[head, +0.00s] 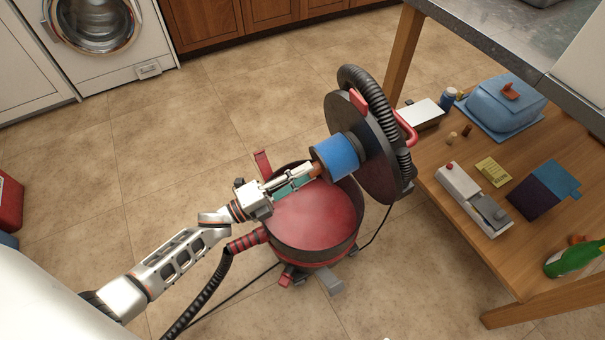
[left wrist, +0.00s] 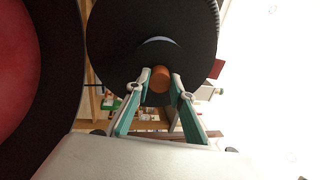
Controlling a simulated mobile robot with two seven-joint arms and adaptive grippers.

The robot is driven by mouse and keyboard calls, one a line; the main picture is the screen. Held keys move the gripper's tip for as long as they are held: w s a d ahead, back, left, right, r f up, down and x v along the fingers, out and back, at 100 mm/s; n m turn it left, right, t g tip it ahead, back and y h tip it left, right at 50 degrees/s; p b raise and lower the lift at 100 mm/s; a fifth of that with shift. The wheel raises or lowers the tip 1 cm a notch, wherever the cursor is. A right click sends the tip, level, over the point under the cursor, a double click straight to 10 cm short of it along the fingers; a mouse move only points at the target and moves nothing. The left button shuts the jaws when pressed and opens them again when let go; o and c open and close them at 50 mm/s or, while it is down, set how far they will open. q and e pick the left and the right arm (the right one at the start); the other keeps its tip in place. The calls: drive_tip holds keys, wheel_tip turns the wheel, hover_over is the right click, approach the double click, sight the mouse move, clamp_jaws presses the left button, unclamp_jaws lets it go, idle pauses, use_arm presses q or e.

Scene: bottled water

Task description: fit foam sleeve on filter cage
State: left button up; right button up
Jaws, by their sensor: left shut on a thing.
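The blue foam sleeve (head: 336,157) is a short cylinder on the underside of the vacuum's raised, tilted black lid (head: 372,165). A dark grey band, which seems to be the filter cage (head: 358,143), shows between sleeve and lid; how far the sleeve covers the cage is hidden. My left gripper (head: 309,172) is at the sleeve's near end, over the open drum. Its teal-lined fingers (left wrist: 161,78) are shut on a small orange-brown tab (left wrist: 161,74) at that end. In the left wrist view only a thin blue arc shows above the tab. My right gripper is out of view.
The red vacuum drum (head: 310,215) stands open below the lid, with a black hose (head: 215,285) at its left. A wooden shelf (head: 465,240) at right carries a blue butter dish (head: 505,103), several small items and a green bottle (head: 575,260).

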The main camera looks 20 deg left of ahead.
use_arm(q)
drive_tip(key=shift+w, duration=0.1)
drive_tip(key=o, duration=1.2)
